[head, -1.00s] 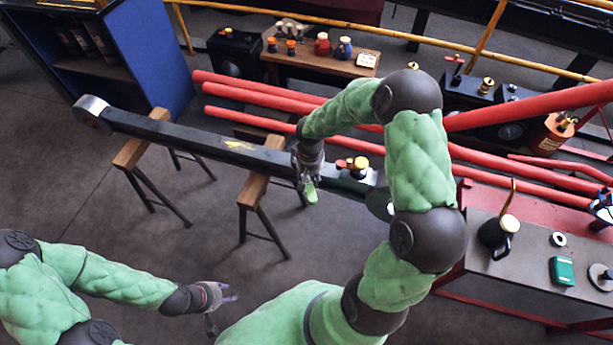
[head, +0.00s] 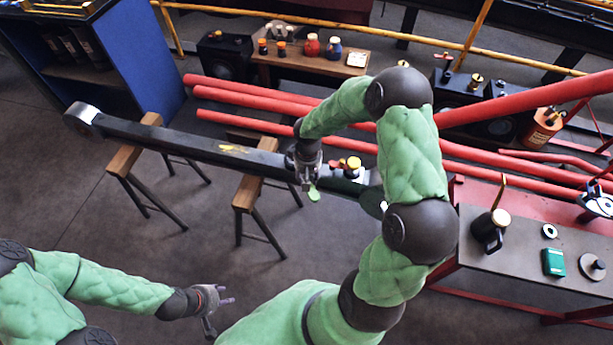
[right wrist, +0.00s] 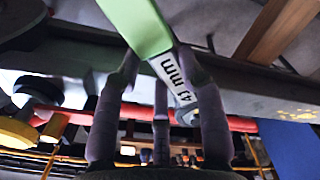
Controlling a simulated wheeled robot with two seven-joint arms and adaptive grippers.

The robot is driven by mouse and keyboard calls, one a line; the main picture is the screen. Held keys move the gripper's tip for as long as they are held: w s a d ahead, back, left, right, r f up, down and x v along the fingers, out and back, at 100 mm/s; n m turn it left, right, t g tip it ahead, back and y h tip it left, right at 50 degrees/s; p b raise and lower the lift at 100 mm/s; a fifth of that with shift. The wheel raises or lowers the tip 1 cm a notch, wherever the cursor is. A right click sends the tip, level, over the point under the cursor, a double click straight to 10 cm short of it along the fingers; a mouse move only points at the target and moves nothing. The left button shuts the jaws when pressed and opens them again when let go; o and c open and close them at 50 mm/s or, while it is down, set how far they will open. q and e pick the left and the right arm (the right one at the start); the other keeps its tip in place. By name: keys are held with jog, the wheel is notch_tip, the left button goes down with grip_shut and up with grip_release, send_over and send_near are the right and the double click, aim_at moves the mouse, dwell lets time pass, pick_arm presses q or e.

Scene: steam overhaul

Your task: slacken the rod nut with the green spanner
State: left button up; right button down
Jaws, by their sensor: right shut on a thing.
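The rod (head: 190,145) is a long dark bar lying across two wooden-topped trestles, with a round grey eye at its far left end. Red and yellow round caps (head: 353,163) stand on it near its right end; I cannot tell which part is the rod nut. My right gripper (head: 309,181) is just left of these caps, at the rod's near side. It is shut on the green spanner (head: 313,194). In the right wrist view the spanner (right wrist: 138,22) runs between the fingers, with a grey section marked in mm. My left gripper (head: 218,303) is open and empty, low in front.
Trestles (head: 246,195) carry the rod. Red pipes (head: 240,95) run behind it. A bench (head: 470,255) on the right holds a dark can (head: 490,230), a green box (head: 554,262) and round parts. Open floor lies in front.

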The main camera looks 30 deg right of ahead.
jog(key=shift+w+d, duration=0.1)
dwell(0.3)
jog(key=shift+r, duration=0.2)
jog(key=shift+r+p, duration=1.9)
jog(key=shift+r, duration=0.7)
jog(key=s+a+r, duration=0.4)
jog(key=s+a, duration=0.3)
jog(key=s, duration=0.5)
jog(key=shift+a, duration=0.2)
